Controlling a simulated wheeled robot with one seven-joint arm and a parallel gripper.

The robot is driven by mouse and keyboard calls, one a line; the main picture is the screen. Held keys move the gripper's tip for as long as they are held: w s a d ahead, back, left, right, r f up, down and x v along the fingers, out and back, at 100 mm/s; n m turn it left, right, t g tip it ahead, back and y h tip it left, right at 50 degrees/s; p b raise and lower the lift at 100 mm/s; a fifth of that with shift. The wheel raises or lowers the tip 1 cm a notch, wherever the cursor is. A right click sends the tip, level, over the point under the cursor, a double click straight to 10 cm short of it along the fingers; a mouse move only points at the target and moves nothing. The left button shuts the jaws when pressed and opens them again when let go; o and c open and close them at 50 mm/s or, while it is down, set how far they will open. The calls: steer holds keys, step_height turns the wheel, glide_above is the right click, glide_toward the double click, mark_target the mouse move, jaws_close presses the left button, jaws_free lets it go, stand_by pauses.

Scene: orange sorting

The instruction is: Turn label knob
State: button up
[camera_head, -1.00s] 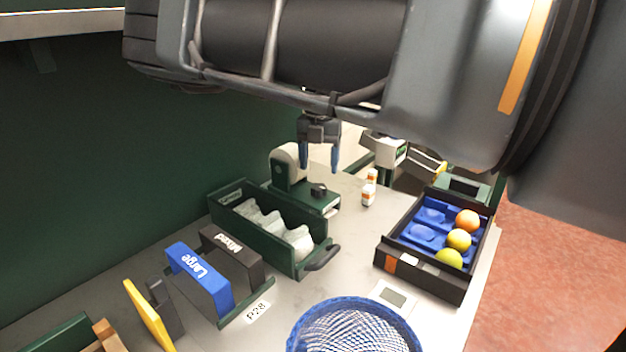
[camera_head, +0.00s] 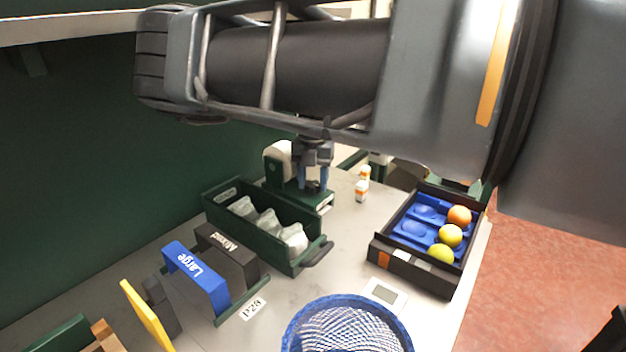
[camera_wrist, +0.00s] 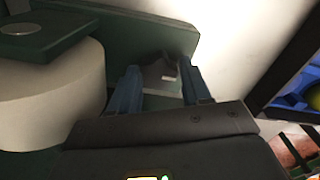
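The label maker is a dark green unit with a cream roll (camera_head: 279,152) at the back of the counter. Its small black knob (camera_head: 312,186) sits on the green base (camera_head: 320,200). My gripper (camera_head: 312,187) points down over the base, its two blue fingers apart on either side of the knob. In the wrist view my gripper (camera_wrist: 160,88) shows a gap between the fingers, with a small grey knob-like part (camera_wrist: 162,74) between them. I cannot tell whether either finger touches it. The cream roll (camera_wrist: 60,95) is close on the left there.
A green drawer (camera_head: 265,232) with white pouches stands in front of the label maker. Small orange-and-white bottles (camera_head: 362,189) stand to its right. A black tray (camera_head: 415,272) holds oranges and yellow fruit. A blue basket (camera_head: 300,325) and Large (camera_head: 192,272) and Mixed (camera_head: 222,255) blocks are nearer.

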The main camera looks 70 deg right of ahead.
steer(key=c, duration=0.6)
steer(key=shift+m+b, duration=0.3)
steer(key=shift+b, duration=0.05)
steer(key=shift+f+m+b, duration=0.15)
steer(key=shift+m+b, duration=0.65)
steer(key=shift+m, duration=0.1)
steer(key=m+b, duration=0.2)
steer(key=m, duration=0.1)
steer(key=shift+m+b, duration=0.3)
steer(key=shift+b, duration=0.05)
steer(key=m+b, duration=0.3)
steer(key=m, duration=0.3)
steer(key=shift+b, duration=0.3)
steer(key=m+b, duration=0.2)
steer(key=m, duration=0.3)
steer(key=shift+a+m, duration=0.1)
steer(key=shift+m, duration=0.2)
steer(key=shift+r, duration=0.2)
